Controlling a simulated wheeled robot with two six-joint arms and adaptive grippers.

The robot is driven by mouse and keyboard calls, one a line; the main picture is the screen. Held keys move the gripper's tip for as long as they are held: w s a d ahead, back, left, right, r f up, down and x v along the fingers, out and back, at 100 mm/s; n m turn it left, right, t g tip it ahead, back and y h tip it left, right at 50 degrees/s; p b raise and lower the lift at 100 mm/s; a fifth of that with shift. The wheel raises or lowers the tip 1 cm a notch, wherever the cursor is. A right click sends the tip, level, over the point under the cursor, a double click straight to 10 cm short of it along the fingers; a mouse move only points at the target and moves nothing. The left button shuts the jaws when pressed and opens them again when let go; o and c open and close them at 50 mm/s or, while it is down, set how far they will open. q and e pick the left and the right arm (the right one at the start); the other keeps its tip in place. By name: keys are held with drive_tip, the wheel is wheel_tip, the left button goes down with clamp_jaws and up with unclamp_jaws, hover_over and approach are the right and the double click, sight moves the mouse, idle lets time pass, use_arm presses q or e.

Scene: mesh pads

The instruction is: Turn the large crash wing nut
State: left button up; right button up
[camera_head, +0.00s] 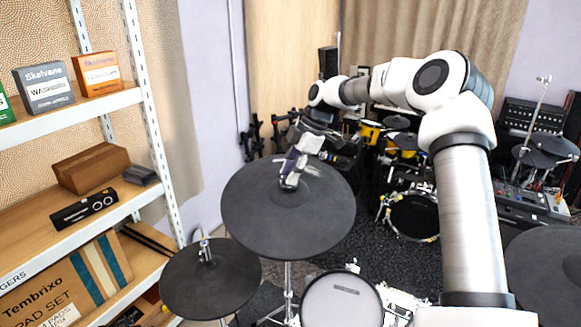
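The large crash pad (300,228) is a round dark grey pad on a stand, left of the middle of the view. My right arm comes in from the right and reaches across above it. My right gripper (290,182) points down at the middle of the pad, where the wing nut would sit. The wing nut is hidden behind the fingers or too small to make out. I cannot tell whether the fingers are open or shut, or whether they touch the nut. My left gripper does not show.
A smaller grey cymbal pad (212,283) with its own top fitting stands at the lower left. A white drum pad (341,300) is below. A shelf (150,90) with boxes fills the left side. A drum kit (412,214) and electronics stand behind my arm.

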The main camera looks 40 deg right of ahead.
drive_tip(key=shift+w+d+f, duration=0.15)
drive_tip(key=shift+w+f, duration=0.15)
drive_tip(key=shift+w, duration=0.05)
drive_tip(key=shift+s+a+r, duration=0.25)
drive_tip(key=shift+s, duration=0.05)
drive_tip(key=shift+c, duration=0.7)
drive_tip(key=shift+s+a+r, duration=0.1)
drive_tip(key=shift+s+r, duration=0.05)
drive_tip(key=shift+s, duration=0.05)
clamp_jaws()
drive_tip(key=shift+w, duration=0.2)
drive_tip(key=shift+s, duration=0.1)
drive_tip(key=shift+f+m, duration=0.25)
drive_tip(key=shift+m, duration=0.05)
